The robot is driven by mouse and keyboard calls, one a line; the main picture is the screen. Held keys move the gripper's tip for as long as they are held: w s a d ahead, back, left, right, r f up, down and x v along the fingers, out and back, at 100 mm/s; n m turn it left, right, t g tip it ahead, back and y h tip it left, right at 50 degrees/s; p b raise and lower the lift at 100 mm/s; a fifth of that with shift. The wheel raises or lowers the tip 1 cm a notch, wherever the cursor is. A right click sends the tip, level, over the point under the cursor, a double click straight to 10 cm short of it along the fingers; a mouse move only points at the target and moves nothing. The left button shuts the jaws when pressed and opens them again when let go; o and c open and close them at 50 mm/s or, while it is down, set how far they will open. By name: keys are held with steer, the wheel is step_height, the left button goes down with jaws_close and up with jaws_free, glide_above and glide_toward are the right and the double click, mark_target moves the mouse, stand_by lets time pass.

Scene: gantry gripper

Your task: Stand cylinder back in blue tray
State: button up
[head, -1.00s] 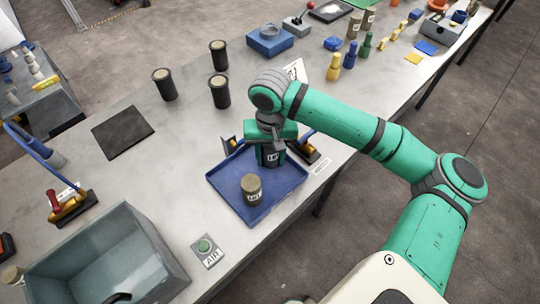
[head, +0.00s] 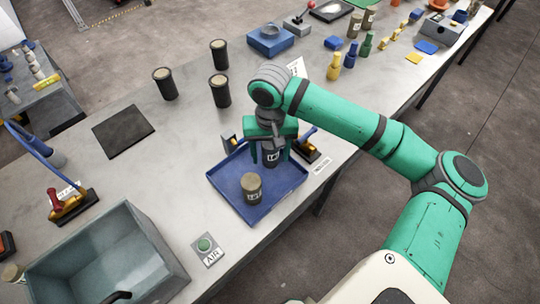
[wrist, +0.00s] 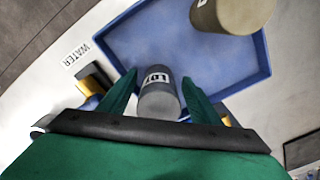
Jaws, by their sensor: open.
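A dark grey cylinder with a white label (head: 270,157) stands upright at the back right of the blue tray (head: 222,187). My gripper (head: 271,162) is open above it, with one finger on each side. In the wrist view the grey cylinder (wrist: 158,103) sits between the two green fingers of my gripper (wrist: 160,78), with gaps at both sides. A tan cylinder with a white label (head: 251,190) stands in the front part of the tray, apart from the grey one. It also shows at the top of the wrist view (wrist: 232,12).
Clamp-like fixtures (head: 307,150) stand close beside the tray. Several dark cups (head: 220,91) stand behind it. A grey bin (head: 110,250) and an AIR button (head: 205,245) are at the front left. The black mat (head: 123,131) is empty.

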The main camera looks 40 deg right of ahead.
step_height(320, 180, up, 11)
stand_by(0.3)
stand_by(0.6)
